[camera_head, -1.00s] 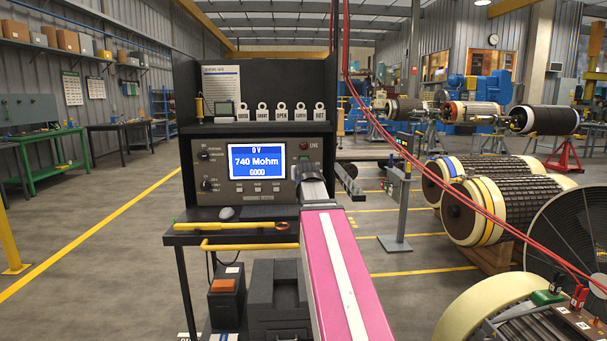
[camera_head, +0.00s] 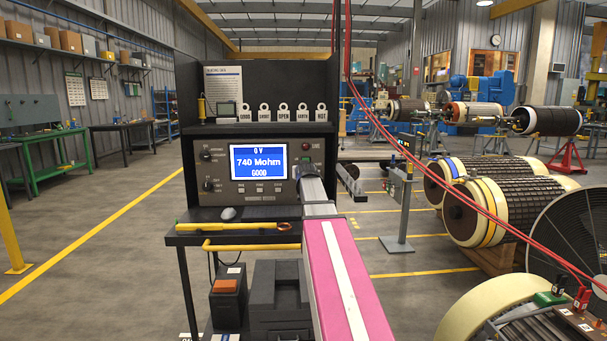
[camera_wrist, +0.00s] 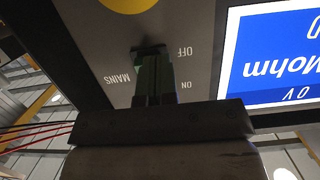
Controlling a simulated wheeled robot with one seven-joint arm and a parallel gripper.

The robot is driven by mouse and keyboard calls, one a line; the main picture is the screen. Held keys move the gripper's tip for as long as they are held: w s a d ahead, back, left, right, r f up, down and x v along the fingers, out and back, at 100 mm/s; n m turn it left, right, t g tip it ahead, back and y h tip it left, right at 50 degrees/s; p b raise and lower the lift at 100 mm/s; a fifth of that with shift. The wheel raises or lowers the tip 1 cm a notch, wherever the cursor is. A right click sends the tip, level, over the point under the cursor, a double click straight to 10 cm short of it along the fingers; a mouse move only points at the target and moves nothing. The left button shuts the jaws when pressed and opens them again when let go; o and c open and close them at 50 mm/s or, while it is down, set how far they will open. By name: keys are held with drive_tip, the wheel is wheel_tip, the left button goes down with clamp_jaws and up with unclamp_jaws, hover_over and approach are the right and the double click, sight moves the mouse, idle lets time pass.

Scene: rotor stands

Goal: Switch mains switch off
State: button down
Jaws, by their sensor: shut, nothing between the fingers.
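The mains switch sits on the grey instrument panel (camera_head: 250,195), beside the labels MAINS, OFF and ON, which appear upside down in the wrist view. A dark piece at my fingertips may be part of the switch; my fingers cover most of that spot, so I cannot tell its position. My gripper (camera_wrist: 150,55) is shut and empty, its tips at or very near the panel between MAINS and OFF/ON. In the head view my gripper (camera_head: 303,172) is at the panel's right side and hides the switch. The screen (camera_head: 258,161) reads 0 V, 740 Mohm, GOOD.
A LIVE lamp (camera_head: 306,146) is above my gripper. A yellow disc (camera_wrist: 126,4) is near the switch. Red cables (camera_head: 440,180) hang to the right of my arm.

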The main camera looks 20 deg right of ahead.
drive_tip(key=shift+w+d+f, duration=0.1)
drive_tip(key=shift+w+f, duration=0.15)
drive_tip(key=shift+f, duration=0.2)
idle(0.6)
drive_tip(key=s+a+f, duration=0.1)
drive_tip(key=s+a, duration=0.1)
drive_tip(key=s, duration=0.4)
drive_tip(key=s+a+f, duration=0.1)
drive_tip(key=s+f, duration=0.1)
drive_tip(key=s, duration=0.5)
drive_tip(key=shift+a, duration=0.4)
drive_tip(key=shift+s, duration=0.1)
